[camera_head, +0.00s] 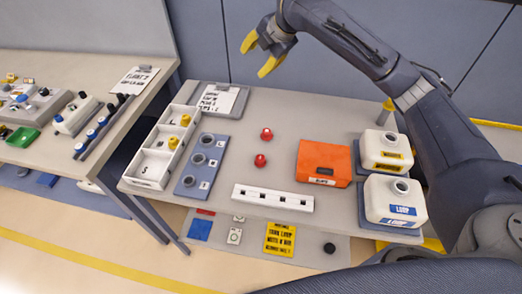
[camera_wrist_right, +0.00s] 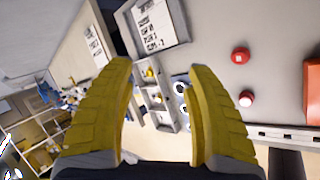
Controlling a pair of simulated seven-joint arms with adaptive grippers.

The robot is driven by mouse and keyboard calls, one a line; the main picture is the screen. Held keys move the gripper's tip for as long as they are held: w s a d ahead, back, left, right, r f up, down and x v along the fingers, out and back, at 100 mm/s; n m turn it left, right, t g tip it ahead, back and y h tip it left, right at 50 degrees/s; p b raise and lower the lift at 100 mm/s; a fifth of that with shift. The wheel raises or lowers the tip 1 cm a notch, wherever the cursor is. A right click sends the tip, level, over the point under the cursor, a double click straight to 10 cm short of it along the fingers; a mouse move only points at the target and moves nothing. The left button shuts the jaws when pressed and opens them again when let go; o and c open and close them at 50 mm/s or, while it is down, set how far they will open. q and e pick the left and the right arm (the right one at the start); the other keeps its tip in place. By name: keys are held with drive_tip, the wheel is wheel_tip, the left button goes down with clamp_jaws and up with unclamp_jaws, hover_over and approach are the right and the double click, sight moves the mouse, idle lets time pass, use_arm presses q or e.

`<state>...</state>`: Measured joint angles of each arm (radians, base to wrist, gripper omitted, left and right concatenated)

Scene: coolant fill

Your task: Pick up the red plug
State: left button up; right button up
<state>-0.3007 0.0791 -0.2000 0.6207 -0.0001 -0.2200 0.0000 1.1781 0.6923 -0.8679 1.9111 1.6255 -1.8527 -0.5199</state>
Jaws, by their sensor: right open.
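Two small red plugs stand on the grey table: a farther one (camera_head: 267,134) and a nearer one (camera_head: 260,160). In the right wrist view the farther plug (camera_wrist_right: 240,55) and the nearer plug (camera_wrist_right: 246,98) both lie to the right of the fingers. My right gripper (camera_head: 259,55) has yellow fingers spread apart with nothing between them. It is above the table's far edge, up and beyond the red plugs, touching neither. In the right wrist view its open fingers (camera_wrist_right: 157,85) frame the tray area. My left gripper is in neither view.
A white sorting tray (camera_head: 136,183) with yellow pieces and a blue plate with round sockets (camera_head: 184,188) stand left of the plugs. An orange box (camera_head: 322,153) and two white jugs (camera_head: 392,207) stand right. A white slotted strip (camera_head: 272,198) lies in front. A clipboard (camera_head: 222,99) lies behind.

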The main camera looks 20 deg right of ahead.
drive_tip(key=s+a+f+n+g+h, duration=0.1)
drive_tip(key=s+a+f+n+g, duration=0.1)
drive_tip(key=s+a+f+g, duration=0.45)
drive_tip(key=n+h, duration=0.1)
drive_tip(key=h, duration=0.1)
hover_over(261, 157)
wheel_tip(261, 157, down, 2)
drive_tip(key=f, duration=1.1)
drive_tip(key=shift+a+f, duration=0.3)
drive_tip(key=shift+f, duration=0.1)
drive_tip(key=shift+d+f, duration=0.15)
drive_tip(key=shift+f, duration=1.2)
drive_tip(key=shift+d+f, duration=0.1)
drive_tip(key=shift+f, duration=1.2)
drive_tip(key=c, duration=1.1)
